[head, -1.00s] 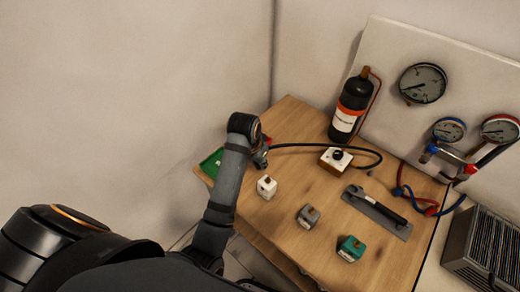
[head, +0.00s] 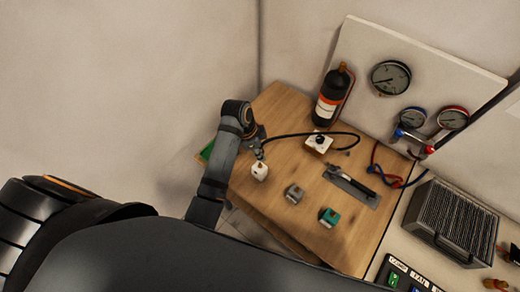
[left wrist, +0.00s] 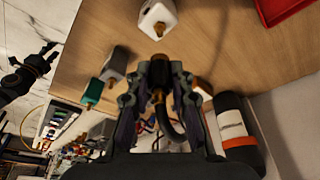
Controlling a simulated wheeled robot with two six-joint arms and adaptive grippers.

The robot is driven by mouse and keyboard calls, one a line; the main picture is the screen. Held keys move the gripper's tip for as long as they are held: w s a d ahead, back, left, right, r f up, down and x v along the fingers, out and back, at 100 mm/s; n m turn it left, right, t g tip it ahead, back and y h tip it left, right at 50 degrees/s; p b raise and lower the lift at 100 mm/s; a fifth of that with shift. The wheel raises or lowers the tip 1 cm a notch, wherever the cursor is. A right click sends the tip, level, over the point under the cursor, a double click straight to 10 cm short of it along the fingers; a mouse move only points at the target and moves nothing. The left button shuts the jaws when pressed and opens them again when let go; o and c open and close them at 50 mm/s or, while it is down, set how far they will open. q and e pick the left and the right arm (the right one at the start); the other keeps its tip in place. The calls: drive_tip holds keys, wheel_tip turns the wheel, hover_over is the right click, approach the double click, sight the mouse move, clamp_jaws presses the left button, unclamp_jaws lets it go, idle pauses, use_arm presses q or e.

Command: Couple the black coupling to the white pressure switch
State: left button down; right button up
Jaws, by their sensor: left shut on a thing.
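My left gripper (head: 258,152) is shut on the black coupling (left wrist: 157,82) at the end of a black hose. Its fingers hide much of the coupling. The white pressure switch (head: 260,172) stands on the wooden table just in front of the gripper. In the left wrist view the switch (left wrist: 157,14) lies beyond the fingertips, its brass port facing them, with a gap between port and coupling. My right gripper (left wrist: 45,57) shows small and dark at the left of that view; its jaws are too small to read.
A grey block (head: 294,193) and a teal block (head: 329,217) stand to the right on the table (head: 285,235). A red tray (left wrist: 280,10) shows too.

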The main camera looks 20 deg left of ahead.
sight(260, 164)
use_arm(q)
drive_tip(key=shift+f+b, duration=0.65)
drive_tip(key=shift+f, duration=1.55)
drive_tip(key=shift+p, duration=0.6)
drive_tip(key=shift+p, duration=0.35)
drive_tip(key=shift+f, duration=0.15)
drive_tip(key=shift+f, duration=0.15)
